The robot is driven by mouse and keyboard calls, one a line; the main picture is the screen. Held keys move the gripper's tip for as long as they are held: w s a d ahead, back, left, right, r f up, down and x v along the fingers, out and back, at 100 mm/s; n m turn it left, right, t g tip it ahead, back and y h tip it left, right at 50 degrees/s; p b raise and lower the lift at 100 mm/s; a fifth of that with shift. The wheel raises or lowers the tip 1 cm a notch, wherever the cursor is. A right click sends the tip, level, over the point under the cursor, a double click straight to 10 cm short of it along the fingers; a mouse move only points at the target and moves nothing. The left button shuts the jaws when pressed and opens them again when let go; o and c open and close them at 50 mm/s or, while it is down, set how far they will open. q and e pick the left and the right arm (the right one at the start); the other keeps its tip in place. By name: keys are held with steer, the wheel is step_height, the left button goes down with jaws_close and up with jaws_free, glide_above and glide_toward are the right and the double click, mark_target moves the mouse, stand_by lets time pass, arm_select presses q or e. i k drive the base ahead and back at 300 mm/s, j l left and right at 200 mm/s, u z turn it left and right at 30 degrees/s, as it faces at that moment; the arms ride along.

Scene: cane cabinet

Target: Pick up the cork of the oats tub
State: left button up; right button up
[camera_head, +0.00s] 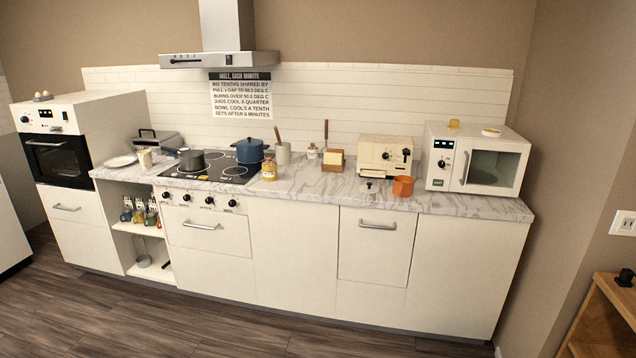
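Neither of my grippers is in view. No label reading oats can be made out, so I cannot tell which container is the oats tub. A small amber jar (269,171) with a pale label stands on the counter just right of the hob. A small whitish jar (312,152) with a brownish top stands farther back, near the wall. Both are too small to tell whether a cork closes them.
The marble counter (310,186) is clear at its front middle. A blue pot (250,151) stands on the hob. An orange pot (403,186), toaster (383,154) and microwave (476,160) stand to the right. Several bottles (139,213) stand on an open shelf below. The floor (150,320) is clear.

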mark_target(269, 162)
steer(key=i+u, duration=0.2)
steer(key=i, duration=0.35)
steer(key=i+l+u, duration=0.2)
steer(key=i, duration=0.3)
steer(key=i+l+u, duration=0.25)
steer(key=i, duration=0.3)
steer(key=i+j, duration=0.3)
steer(key=i+j+u, duration=0.15)
steer(key=i, duration=0.3)
steer(key=i+j, duration=0.35)
steer(key=i+u, duration=0.05)
